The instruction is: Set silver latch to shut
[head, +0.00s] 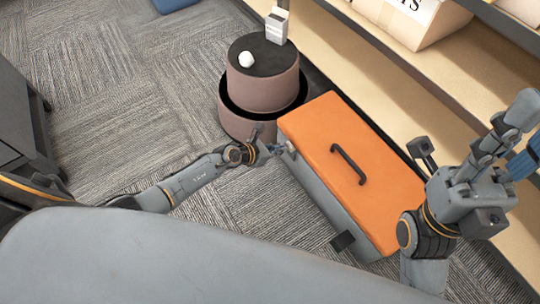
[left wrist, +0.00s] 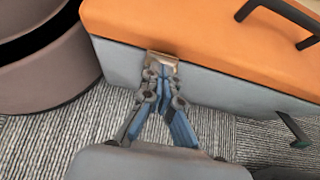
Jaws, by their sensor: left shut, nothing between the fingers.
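A toolbox with an orange lid (head: 325,125) and grey body (head: 318,197) stands on the carpet, lid down. The silver latch (left wrist: 164,58) is a small metallic plate at the lid seam, near the toolbox's left end in the left wrist view. My left gripper (left wrist: 160,74) is shut and empty, its fingertips at the latch's lower edge and partly covering it. I cannot tell whether the latch lies flat. In the head view, my left gripper (head: 272,147) reaches the toolbox's front left corner. My right gripper (head: 520,125) is raised at the right, beyond the toolbox.
A dark second latch (head: 343,242) juts out from the toolbox front. A black handle (head: 348,164) stands on the lid. A round brown stool (head: 262,85) holding a white ball and a small box is close behind. Wooden shelving (head: 400,88) runs along the back right.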

